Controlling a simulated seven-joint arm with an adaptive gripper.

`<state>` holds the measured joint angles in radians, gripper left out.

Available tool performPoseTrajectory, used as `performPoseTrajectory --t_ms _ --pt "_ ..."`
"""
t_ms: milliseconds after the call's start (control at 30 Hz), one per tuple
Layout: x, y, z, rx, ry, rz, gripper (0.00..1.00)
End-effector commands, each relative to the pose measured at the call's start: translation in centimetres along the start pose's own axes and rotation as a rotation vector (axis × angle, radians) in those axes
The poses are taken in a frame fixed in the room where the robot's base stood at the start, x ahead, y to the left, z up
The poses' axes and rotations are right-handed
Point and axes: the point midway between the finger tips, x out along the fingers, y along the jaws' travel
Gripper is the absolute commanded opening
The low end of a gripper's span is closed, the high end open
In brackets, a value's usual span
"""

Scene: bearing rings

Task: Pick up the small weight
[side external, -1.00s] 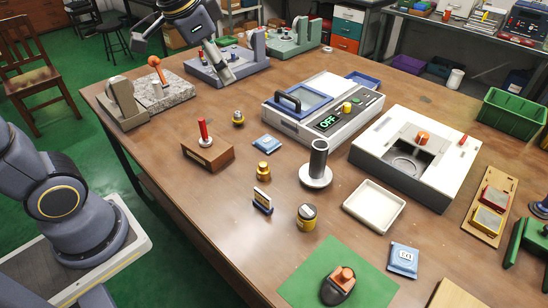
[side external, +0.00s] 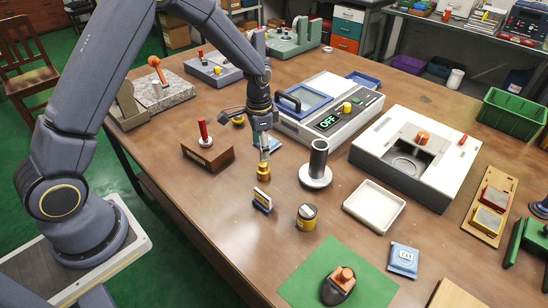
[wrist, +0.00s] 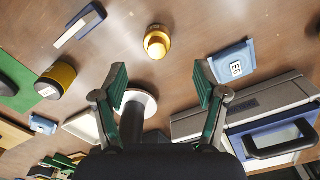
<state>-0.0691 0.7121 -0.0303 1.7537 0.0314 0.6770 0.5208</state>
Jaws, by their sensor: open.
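A small brass weight (side external: 263,172) with a knob on top stands on the wooden table, left of the grey post on its round white base. It also shows in the wrist view (wrist: 157,42), upper middle, centred between and beyond the fingertips. My gripper (side external: 264,153) points down just above the weight. In the wrist view its two green-padded fingers (wrist: 160,78) are wide apart with nothing between them. I cannot tell whether the fingertips reach down beside the knob.
A grey post on a round base (side external: 317,167) stands close on the right. A wooden block with a red handle (side external: 207,152) is left.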

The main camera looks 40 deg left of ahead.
Motion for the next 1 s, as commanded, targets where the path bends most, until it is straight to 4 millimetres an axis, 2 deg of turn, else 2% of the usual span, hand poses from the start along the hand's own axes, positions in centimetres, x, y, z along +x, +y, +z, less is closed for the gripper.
performPoseTrajectory --t_ms 100,367,633,933,1000 --pt "2.3 0.1 0.1 0.001 -0.003 0.002 0.72" --pt "4.5 0.2 -0.1 0.001 -0.001 0.001 0.72" --pt "8.5 0.4 -0.3 0.0 -0.002 0.0 0.72" --pt "9.1 0.4 -0.4 0.0 0.001 -0.001 0.72" --pt "9.0 0.4 -0.4 0.0 0.001 -0.001 0.66"
